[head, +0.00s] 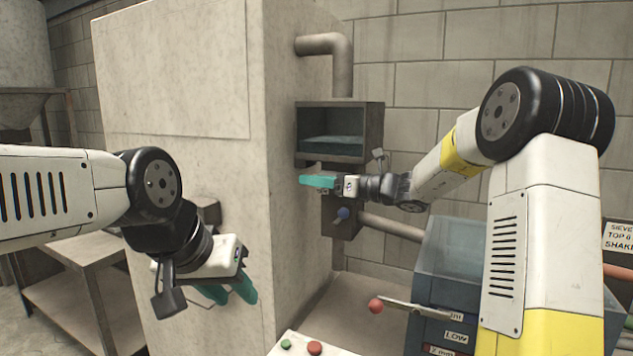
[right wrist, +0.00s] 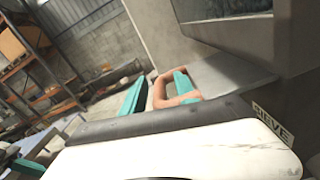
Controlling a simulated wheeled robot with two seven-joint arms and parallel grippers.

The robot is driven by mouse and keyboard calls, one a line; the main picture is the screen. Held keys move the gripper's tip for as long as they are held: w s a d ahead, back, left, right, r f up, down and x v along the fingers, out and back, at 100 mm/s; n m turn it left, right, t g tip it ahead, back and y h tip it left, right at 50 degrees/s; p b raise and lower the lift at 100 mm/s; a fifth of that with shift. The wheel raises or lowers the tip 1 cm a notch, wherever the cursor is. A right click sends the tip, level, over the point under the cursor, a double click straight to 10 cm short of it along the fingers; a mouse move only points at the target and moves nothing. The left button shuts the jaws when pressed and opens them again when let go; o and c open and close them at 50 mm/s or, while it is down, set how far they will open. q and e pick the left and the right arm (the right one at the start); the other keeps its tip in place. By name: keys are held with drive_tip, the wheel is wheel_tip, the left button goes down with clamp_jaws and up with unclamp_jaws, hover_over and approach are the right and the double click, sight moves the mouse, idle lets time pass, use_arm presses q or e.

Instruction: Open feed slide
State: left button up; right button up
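The feed slide is a flat grey plate (right wrist: 228,76) below the windowed feed box (head: 372,130), seen in the right wrist view. A copper-coloured loop handle (right wrist: 158,92) sticks out from its end. My right gripper (head: 318,182) is just below the feed box. In the right wrist view its teal fingers (right wrist: 158,88) are apart on either side of the handle's outer bar, one finger at the loop's opening. A gap shows between the other finger and the bar. The handle cannot be made out in the head view. My left gripper (head: 230,291) is open and empty, low in front of the pale cabinet.
The tall pale cabinet (head: 190,110) stands left of the feed box. A blue knob (head: 343,213) sits below my right gripper. A blue-grey bin (head: 455,250) and a red-ball lever (head: 376,306) are lower right. Panel buttons (head: 315,348) are at the bottom.

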clamp_jaws()
idle(1.4)
